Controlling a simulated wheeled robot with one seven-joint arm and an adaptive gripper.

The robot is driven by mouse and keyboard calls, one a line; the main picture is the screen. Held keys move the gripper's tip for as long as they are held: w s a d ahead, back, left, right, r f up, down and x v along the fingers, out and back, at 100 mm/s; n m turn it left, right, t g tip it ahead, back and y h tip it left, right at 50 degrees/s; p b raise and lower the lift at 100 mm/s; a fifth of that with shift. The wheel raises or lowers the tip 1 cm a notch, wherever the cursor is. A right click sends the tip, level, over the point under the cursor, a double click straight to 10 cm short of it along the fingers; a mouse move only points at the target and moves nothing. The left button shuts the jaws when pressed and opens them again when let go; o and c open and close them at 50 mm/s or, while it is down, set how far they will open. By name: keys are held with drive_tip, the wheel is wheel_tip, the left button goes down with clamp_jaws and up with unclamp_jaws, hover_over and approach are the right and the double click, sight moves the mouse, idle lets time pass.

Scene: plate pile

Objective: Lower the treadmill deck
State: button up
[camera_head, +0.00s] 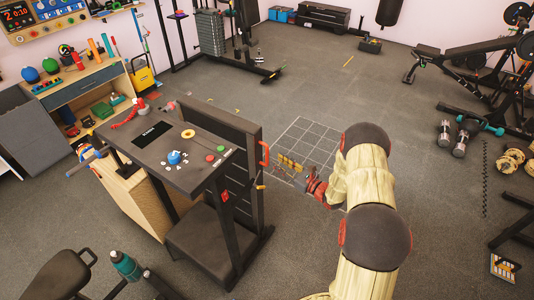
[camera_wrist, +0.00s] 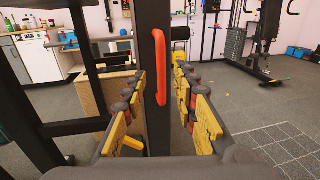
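The treadmill (camera_head: 180,150) stands left of centre in the head view, with its dark deck panel (camera_head: 222,128) folded upright behind the console. A red handle (camera_head: 265,153) is on the deck's right edge. In the wrist view the red handle (camera_wrist: 161,68) runs upright on a dark post, ahead of and between my fingers. My gripper (camera_head: 287,164) is a short way right of the handle in the head view. In the wrist view my gripper (camera_wrist: 155,88) is open, with yellow-padded fingers on either side and nothing held. Contact with the handle is not visible.
A grid mat (camera_head: 300,140) lies on the floor behind my gripper. Dumbbells (camera_head: 462,137) and a weight bench (camera_head: 470,75) stand at the right. A shelf (camera_head: 70,95) is at the left and an exercise bike (camera_head: 75,270) at the front left. The middle floor is clear.

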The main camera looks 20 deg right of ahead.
sight(267, 163)
drive_tip(key=x, duration=0.4)
drive_tip(key=b+x, duration=0.1)
drive_tip(key=x, duration=0.2)
drive_tip(key=shift+w+r, duration=0.2)
drive_tip(key=shift+w, duration=0.25)
drive_tip(key=shift+c, duration=1.4)
drive_tip(key=c, duration=0.4)
clamp_jaws()
